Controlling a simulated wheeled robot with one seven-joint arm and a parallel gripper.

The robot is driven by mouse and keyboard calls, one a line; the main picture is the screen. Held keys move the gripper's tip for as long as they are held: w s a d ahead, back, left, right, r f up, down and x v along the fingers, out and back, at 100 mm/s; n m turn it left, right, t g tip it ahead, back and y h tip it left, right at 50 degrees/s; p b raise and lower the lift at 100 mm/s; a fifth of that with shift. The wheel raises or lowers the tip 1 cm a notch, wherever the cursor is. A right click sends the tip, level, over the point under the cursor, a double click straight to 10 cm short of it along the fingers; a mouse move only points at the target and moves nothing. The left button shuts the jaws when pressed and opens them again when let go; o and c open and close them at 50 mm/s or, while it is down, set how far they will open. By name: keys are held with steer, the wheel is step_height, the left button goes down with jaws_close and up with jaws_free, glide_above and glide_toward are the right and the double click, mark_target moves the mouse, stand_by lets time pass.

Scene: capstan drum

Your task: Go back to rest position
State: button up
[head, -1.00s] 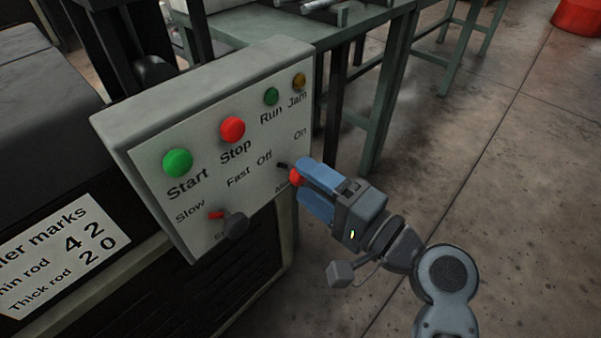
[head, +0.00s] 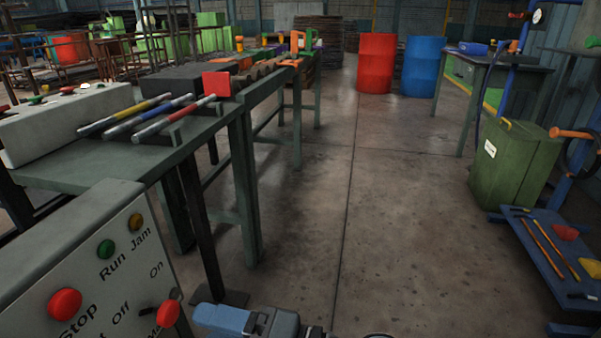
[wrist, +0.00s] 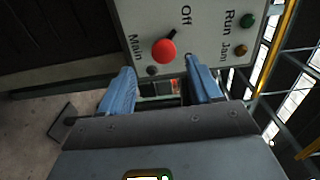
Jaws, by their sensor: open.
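The control panel (head: 95,262) stands at the lower left of the head view, cut off by the frame edge. Its main switch has a red knob (head: 168,314), which also shows in the wrist view (wrist: 164,52) beside the words "Main" and "Off". My gripper (head: 200,318) is at the bottom edge of the head view, just right of the red knob. In the wrist view its two blue fingers (wrist: 160,72) are apart with nothing held between them. The knob lies beyond the fingertips and looks clear of them. Much of my arm is outside the head view.
A red stop button (head: 64,303) and run and jam lamps are on the panel. A green table (head: 150,150) with coloured rods stands behind it. Red (head: 376,62) and blue (head: 422,66) drums, a green bin (head: 512,165) and a blue tool shelf stand farther off. The middle floor is open.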

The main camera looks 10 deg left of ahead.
steer(key=s+d+f+m+t+h, duration=0.2)
steer(key=s+d+f+t+h, duration=0.15)
steer(key=d+f, duration=0.4)
steer(key=s+d+f+m+t+h, duration=0.2)
steer(key=d+f+t+h, duration=0.3)
steer(key=d, duration=0.3)
steer(key=s+d+t+h, duration=0.3)
steer(key=s+d+h, duration=0.3)
steer(key=s+d, duration=0.65)
steer(key=s+d+r+n+t+h, duration=0.2)
steer(key=s+d+r+n+h, duration=0.25)
steer(key=s+d+r, duration=0.55)
step_height(320, 180, up, 24)
steer(key=a+y+p, duration=0.1)
steer(key=a+p, duration=0.1)
steer(key=p, duration=2)
steer(key=shift+w+f, duration=0.2)
steer(key=shift+w, duration=0.1)
steer(key=shift+c, duration=0.5)
